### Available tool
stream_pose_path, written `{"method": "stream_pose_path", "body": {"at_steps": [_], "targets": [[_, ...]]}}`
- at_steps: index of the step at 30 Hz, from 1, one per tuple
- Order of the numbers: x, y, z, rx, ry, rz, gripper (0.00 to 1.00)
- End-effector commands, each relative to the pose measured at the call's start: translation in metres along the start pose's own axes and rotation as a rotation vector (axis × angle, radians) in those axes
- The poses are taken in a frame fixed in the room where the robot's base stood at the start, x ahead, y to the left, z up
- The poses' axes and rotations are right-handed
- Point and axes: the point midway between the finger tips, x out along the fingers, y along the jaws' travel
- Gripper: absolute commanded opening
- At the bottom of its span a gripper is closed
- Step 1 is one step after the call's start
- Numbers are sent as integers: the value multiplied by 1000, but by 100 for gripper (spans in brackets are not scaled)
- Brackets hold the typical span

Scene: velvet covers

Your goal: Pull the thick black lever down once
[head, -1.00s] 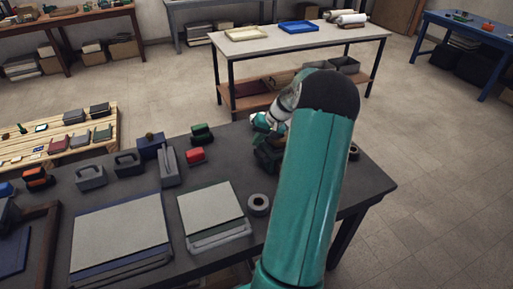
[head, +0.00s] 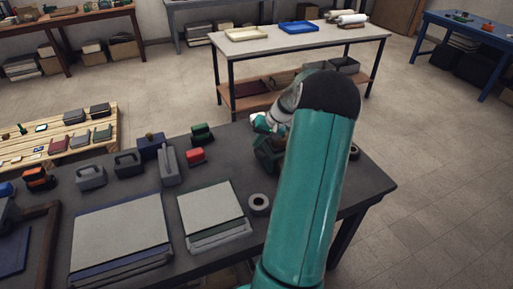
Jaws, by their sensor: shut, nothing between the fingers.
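My gripper (head: 260,124) is small in the head view, at the far side of the dark table, partly behind my teal arm. It is shut with nothing in it. A dark green device (head: 268,154) stands on the table just below it in the picture, its right part hidden by my arm. I cannot pick out the thick black lever; it may be hidden by my arm or too small to tell. Whether my gripper touches the device cannot be told.
A white-topped table (head: 280,42) stands behind.

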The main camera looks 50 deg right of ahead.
Motion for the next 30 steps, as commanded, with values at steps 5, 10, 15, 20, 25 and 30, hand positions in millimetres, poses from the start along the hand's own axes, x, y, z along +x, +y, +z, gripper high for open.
{"method": "stream_pose_path", "body": {"at_steps": [5,10,15,20,25,30], "targets": [[10,8,10,12,-22,-1,0],[11,10,11,13,-22,0,0],[12,11,12,13,-22,2,0],[13,13,13,12,-22,3,0],[14,14,14,12,-21,3,0],[15,15,15,13,-21,3,0]]}}
